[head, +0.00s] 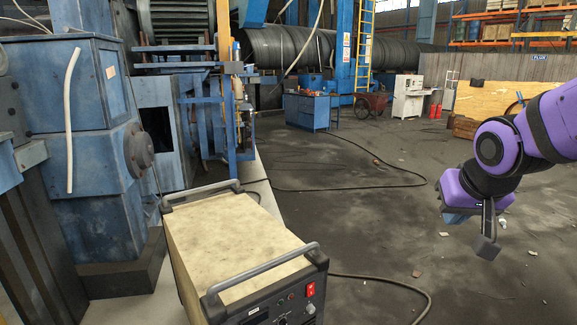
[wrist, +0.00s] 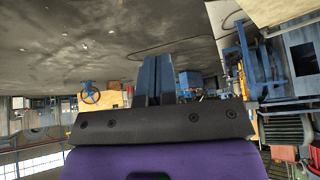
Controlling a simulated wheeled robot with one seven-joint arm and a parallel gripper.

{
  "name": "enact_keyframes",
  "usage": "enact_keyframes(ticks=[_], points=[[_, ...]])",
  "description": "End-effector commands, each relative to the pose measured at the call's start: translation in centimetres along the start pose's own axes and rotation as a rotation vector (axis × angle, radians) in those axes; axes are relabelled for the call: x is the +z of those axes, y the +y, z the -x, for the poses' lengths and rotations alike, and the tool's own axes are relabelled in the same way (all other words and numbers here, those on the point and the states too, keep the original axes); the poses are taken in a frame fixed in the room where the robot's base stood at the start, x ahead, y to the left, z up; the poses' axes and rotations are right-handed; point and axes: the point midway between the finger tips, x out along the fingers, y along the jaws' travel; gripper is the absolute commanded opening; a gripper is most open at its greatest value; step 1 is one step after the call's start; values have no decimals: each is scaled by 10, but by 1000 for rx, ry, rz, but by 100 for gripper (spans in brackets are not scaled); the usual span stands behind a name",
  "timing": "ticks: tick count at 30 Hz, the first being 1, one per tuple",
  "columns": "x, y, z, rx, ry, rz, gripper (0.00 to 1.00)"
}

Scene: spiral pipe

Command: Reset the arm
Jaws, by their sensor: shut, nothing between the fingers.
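My gripper (head: 487,245) is at the right of the head view, at the end of my purple and black arm. It hangs over the open floor, apart from everything else. Its fingers are shut and empty. In the wrist view the two blue-grey fingers (wrist: 156,82) stand close together above the dark gripper body, and the scene behind them appears upside down.
A welding machine (head: 235,240) with handles and a red switch stands at the front centre. Large blue machinery (head: 95,150) fills the left. A cable (head: 350,188) lies on the floor. A blue cabinet (head: 308,112) stands behind. The grey floor (head: 390,230) between is mostly clear, with small debris.

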Motion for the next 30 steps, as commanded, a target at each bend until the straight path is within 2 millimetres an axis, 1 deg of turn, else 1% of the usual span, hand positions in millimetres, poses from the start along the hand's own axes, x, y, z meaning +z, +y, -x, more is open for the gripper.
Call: enact_keyframes(ticks=[1, 6, 9, 13, 15, 19, 30], points=[[6, 3, 17, 3, 0, 10, 0], [34, 14, 62, 4, -31, 46, 0], [52, 19, 86, -5, -50, 69, 0], [73, 25, 109, -23, -72, 94, 0], [82, 27, 117, -32, -82, 104, 0], [92, 29, 126, -43, -94, 118, 0], [95, 29, 128, -46, -98, 121, 0]])
